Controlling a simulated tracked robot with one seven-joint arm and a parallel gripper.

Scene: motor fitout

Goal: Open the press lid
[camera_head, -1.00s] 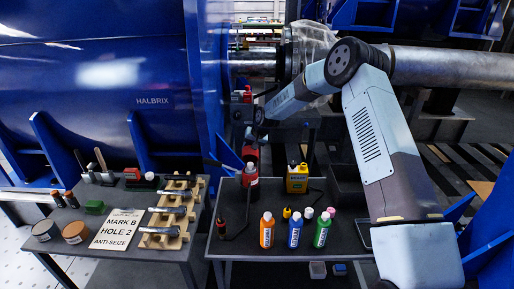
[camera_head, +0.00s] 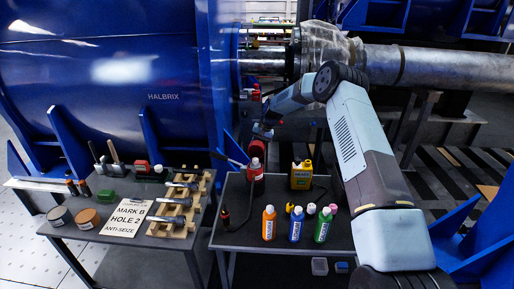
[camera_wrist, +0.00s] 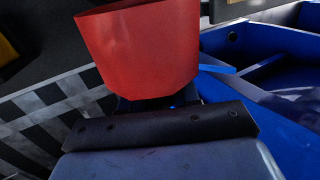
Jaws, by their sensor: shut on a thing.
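My gripper (camera_head: 262,132) is at the back of the right-hand table, just above and behind a red bottle with a pale cap (camera_head: 256,172). A red part (camera_head: 258,148) shows between gripper and bottle, mostly hidden; it looks like part of the press. In the wrist view a smooth red part (camera_wrist: 142,48) stands right in front of my dark gripper mount, wider at its far end. My gripper is shut on this red part. The fingertips are hidden, and I cannot tell whether the part is the press lid or how far the lid is raised.
The right table (camera_head: 234,205) holds a yellow jug (camera_head: 301,175) and orange, blue and green bottles (camera_head: 296,226) near its front. A left table carries tins, a sign (camera_head: 126,218) and a wooden tool rack (camera_head: 180,228). A blue machine (camera_head: 130,85) stands behind.

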